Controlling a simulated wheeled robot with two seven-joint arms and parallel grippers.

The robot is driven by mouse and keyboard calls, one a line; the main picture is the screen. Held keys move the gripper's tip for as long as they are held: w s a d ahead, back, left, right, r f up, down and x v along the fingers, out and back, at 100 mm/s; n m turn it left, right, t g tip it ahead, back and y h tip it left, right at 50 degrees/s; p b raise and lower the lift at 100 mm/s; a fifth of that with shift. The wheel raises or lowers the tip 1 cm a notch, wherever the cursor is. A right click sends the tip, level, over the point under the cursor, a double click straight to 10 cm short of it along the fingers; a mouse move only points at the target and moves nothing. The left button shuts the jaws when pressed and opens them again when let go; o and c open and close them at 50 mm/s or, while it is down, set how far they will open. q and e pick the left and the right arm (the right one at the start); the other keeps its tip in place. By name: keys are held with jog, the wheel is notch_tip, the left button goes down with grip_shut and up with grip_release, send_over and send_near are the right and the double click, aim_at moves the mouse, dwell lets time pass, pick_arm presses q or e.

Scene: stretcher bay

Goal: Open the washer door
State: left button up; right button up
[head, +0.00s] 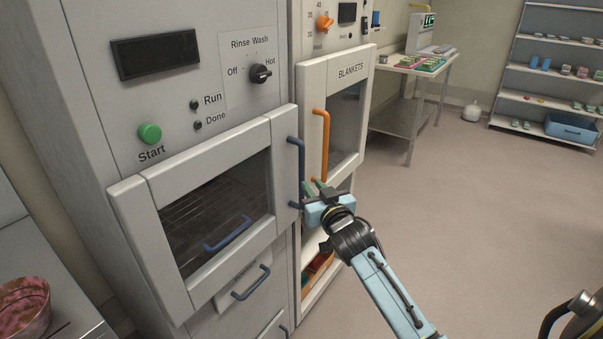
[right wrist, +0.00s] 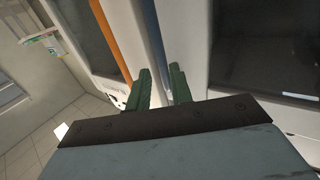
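The washer is the grey cabinet at left in the head view. Its door (head: 128,205) has a dark window and looks closed. A vertical dark blue handle (head: 301,165) is on the door's right edge. My right gripper (head: 314,187) is beside the lower part of this handle, its fingers pointing toward the cabinet fronts. In the right wrist view its green fingers (right wrist: 162,78) are apart, and the blue handle (right wrist: 153,38) runs down toward the gap between them. I cannot tell whether they touch it. My left gripper is not in view.
The blankets cabinet, with an orange handle (head: 320,145), stands close right of the washer; the handle also shows in the right wrist view (right wrist: 108,38). A blue drawer handle (head: 251,283) is below the door. A pink-stained bowl (head: 24,305) is at lower left. The floor (head: 450,220) at right is clear.

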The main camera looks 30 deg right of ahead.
aim_at(303, 173)
jog(key=w, duration=0.3)
jog(key=w+d, duration=0.1)
jog(key=w, duration=0.1)
jog(key=w+b, duration=0.1)
jog(key=w, duration=0.2)
jog(key=shift+w+d, duration=0.3)
jog(key=shift+d, duration=0.05)
grip_shut()
